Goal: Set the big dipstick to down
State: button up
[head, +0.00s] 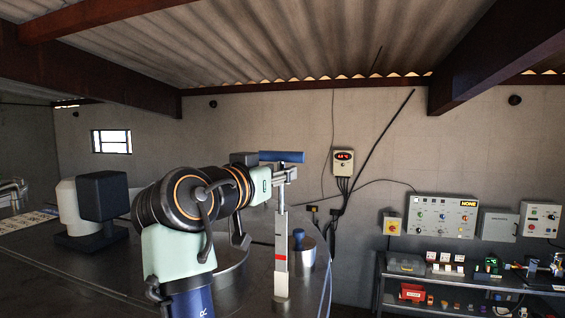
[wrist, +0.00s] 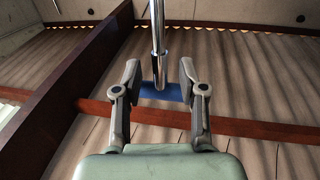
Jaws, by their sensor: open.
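The big dipstick shows in the head view as a tall upright metal rod (head: 281,205) with a blue crossbar handle (head: 283,157) on top. A flat pale scale with a red mark (head: 280,257) stands along its lower part, above the tank top. My gripper (head: 287,175) is level with the upper end of the rod, just under the handle. In the wrist view my gripper (wrist: 159,78) is open, with one finger on each side of the rod (wrist: 156,30) and the blue handle (wrist: 166,92) showing between and behind the fingers. I cannot tell whether either finger touches.
A smaller blue knob (head: 299,239) stands on a round metal lid right behind the dipstick. The dark tank top (head: 100,270) spreads to the left with a black and white unit (head: 103,196). A shelf (head: 470,275) with control boxes stands at the right.

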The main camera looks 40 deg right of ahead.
jog(key=shift+x, duration=1)
grip_shut()
